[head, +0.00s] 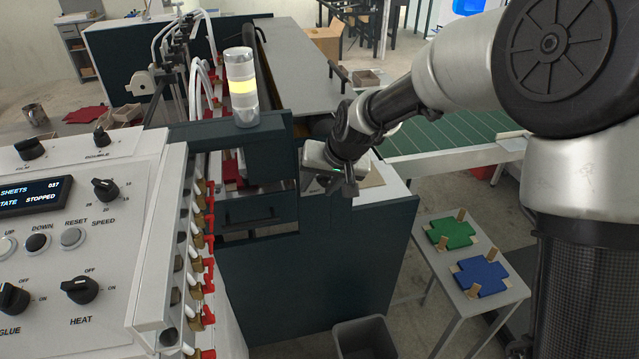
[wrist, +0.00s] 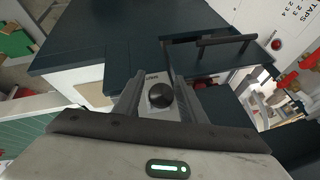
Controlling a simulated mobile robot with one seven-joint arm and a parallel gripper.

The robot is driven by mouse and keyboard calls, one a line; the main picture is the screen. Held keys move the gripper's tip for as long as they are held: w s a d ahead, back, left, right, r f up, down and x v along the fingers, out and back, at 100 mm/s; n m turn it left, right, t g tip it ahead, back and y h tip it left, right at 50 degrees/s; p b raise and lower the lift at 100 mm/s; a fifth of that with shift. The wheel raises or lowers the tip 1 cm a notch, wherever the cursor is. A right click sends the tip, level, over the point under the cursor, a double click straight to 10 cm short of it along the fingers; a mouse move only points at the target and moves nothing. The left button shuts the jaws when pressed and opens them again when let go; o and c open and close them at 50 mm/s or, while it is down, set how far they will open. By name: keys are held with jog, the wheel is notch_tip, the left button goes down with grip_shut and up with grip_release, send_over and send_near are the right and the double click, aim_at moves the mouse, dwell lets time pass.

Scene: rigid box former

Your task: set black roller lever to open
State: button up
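My gripper (head: 345,187) is over the dark cabinet beside the signal tower in the head view. In the wrist view its two fingers (wrist: 157,92) are spread, with a round black knob (wrist: 160,95) on a small grey labelled plate (wrist: 150,110) seen between them. Gaps show on both sides of the knob, and I cannot tell how far below the fingertips it is. The knob may be the end of the black roller lever; its label is too small to read. My gripper hides this spot in the head view.
A dark cabinet (head: 310,265) stands below my gripper, with a drawer handle (wrist: 225,42) nearby. The signal tower (head: 241,88) and control panel (head: 75,230) are to the left. A green conveyor (head: 450,140) and small table with green and blue blanks (head: 482,276) are right.

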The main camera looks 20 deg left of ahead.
jog(key=b+v, duration=0.1)
jog(key=v, duration=1.6)
jog(key=shift+r, duration=0.25)
jog(key=shift+s+d, duration=0.1)
